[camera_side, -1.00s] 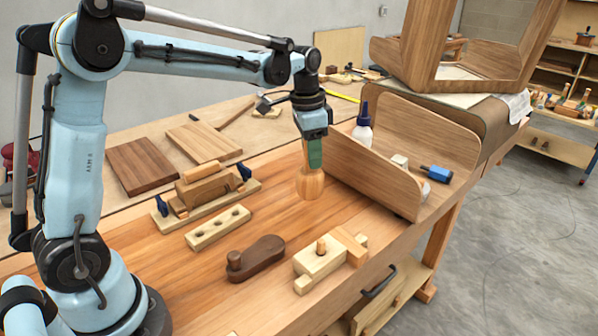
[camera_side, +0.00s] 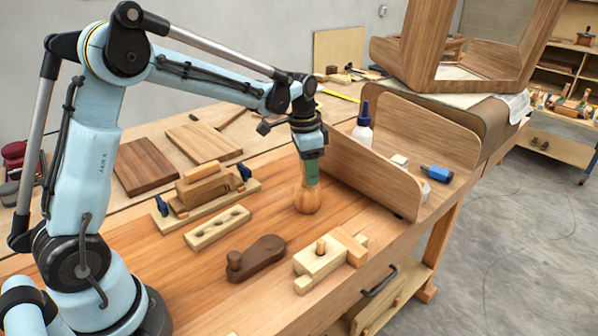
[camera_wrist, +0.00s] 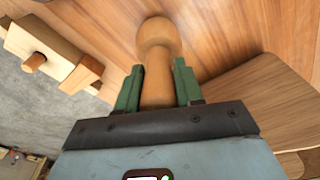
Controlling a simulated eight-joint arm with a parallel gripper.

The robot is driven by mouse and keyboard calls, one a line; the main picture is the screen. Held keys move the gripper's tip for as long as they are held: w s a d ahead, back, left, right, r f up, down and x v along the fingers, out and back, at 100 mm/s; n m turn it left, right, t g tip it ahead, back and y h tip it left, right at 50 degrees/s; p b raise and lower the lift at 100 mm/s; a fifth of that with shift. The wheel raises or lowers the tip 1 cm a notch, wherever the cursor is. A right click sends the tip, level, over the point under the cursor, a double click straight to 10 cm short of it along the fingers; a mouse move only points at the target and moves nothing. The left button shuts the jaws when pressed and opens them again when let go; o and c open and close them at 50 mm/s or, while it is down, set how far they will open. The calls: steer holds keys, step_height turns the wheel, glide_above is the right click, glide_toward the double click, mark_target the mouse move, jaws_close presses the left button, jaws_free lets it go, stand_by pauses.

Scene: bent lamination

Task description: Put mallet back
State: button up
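The wooden mallet (camera_side: 307,198) is upright in the side view, its rounded head down and its handle up. Its head is at or very near the bench top; I cannot tell if it touches. My gripper (camera_side: 312,172) is above it, pointing down, its green fingers around the handle. In the wrist view, the mallet head (camera_wrist: 158,36) is beyond the fingertips. My gripper (camera_wrist: 158,85) has one finger on each side of the handle, close against it. The upper part of the handle is hidden by the gripper.
A curved wooden panel (camera_side: 372,170) stands just right of the mallet. A light block with a peg (camera_side: 318,258) and a dark wooden plane (camera_side: 256,258) lie in front. A holed strip (camera_side: 217,228) and a clamped block (camera_side: 205,187) lie left. Bench around the mallet is clear.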

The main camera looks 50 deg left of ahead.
steer(key=o, duration=0.4)
steer(key=shift+c, duration=0.2)
steer(key=r, duration=0.8)
steer(key=s+r, duration=0.1)
steer(key=r, duration=0.2)
steer(key=shift+a+r, duration=0.25)
steer(key=shift+r, duration=0.15)
steer(key=shift+s+d+r, duration=0.1)
steer(key=shift+s+r, duration=0.15)
steer(key=shift+r, duration=0.05)
steer(key=s+d+f+n+t, duration=0.2)
steer(key=s+d+f+t, duration=0.1)
steer(key=s, duration=0.5)
steer(key=s+d+f+n+t, duration=0.3)
steer(key=s+f, duration=0.1)
steer(key=s, duration=0.3)
steer(key=shift+s+y, duration=0.3)
steer(key=shift+s, duration=0.05)
steer(key=shift+r, duration=0.1)
